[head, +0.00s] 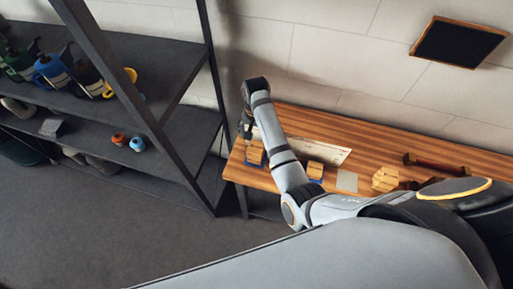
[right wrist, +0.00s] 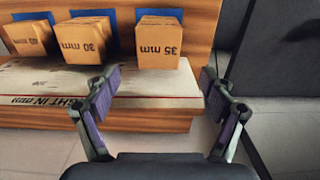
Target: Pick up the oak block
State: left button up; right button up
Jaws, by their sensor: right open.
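Several light wooden blocks stand on blue pads along the wooden bench; I cannot tell by look alone which is the oak one. In the right wrist view, a block marked 35 mm (right wrist: 160,48) lies ahead between the fingertips' lines. A block marked 30 mm (right wrist: 82,45) is to its left, with another block (right wrist: 30,37) farther left. In the head view, a block (head: 255,153) sits at the bench's left end, just below my right gripper (head: 246,130). The right gripper also shows in the wrist view (right wrist: 159,80), open and empty, apart from the blocks. My left gripper is not in view.
A pale lettered board (head: 315,143) lies along the wooden bench (head: 365,145). A grey plate (head: 347,181) and a hexagonal wooden piece (head: 385,179) are farther right. The floor (head: 120,220) is clear.

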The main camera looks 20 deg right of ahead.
aim_at(256, 145)
notch_tip(256, 145, down, 5)
jog(key=shift+s+r+p, duration=0.1)
jog(key=shift+p, duration=1)
jog(key=shift+d+f, duration=0.1)
jog(key=shift+f, duration=0.1)
jog(key=c, duration=1.3)
